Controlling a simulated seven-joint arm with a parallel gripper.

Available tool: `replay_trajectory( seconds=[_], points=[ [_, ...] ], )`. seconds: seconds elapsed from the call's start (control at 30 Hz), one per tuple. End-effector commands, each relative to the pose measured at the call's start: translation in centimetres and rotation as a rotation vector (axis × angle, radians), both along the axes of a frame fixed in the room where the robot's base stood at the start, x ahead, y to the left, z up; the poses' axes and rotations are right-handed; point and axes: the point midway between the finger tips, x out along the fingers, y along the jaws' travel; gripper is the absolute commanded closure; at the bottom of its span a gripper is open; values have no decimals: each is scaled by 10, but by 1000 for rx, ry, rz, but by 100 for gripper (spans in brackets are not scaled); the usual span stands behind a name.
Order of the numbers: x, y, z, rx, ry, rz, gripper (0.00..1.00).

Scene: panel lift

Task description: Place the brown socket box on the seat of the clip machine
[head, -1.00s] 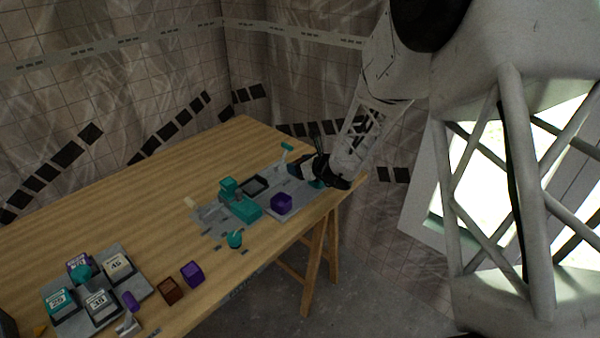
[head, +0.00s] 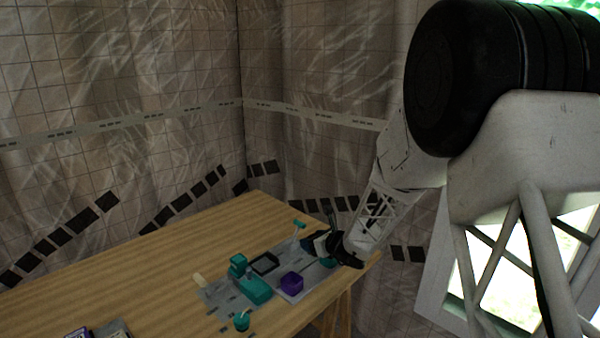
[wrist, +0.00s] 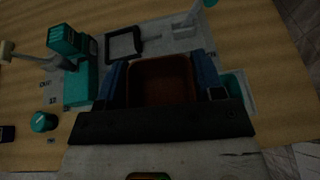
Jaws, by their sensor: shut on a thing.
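The brown socket box (wrist: 160,80) is between the two blue fingers of my gripper (wrist: 160,68) in the wrist view, gripped from both sides. In the head view my gripper (head: 324,245) is over the right end of the grey plate, and the box cannot be made out there. A teal machine (head: 256,290) with an upright head stands left of the gripper; it also shows at the left of the wrist view (wrist: 82,92). Another teal part (wrist: 236,84) shows right of the right finger. I cannot tell which part is the clip machine's seat, or whether the box touches anything.
A purple box (head: 291,281) sits on the grey plate in front of the gripper. A black square frame (head: 265,264) lies beside the teal machine. A teal knob (head: 242,321) stands near the table's front edge.

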Motion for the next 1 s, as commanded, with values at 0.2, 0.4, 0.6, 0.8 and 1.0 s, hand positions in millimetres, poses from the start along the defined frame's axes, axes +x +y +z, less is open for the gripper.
replay_trajectory(
  seconds=[0.2,0.4,0.6,0.8,1.0],
  points=[
    [14,-10,14,0,-3,-59,62],
    [29,-23,29,1,-3,-131,62],
    [42,-36,44,1,-3,-204,62],
    [53,-49,60,1,-3,-278,62],
    [61,-63,75,1,-3,-351,62]
  ],
)
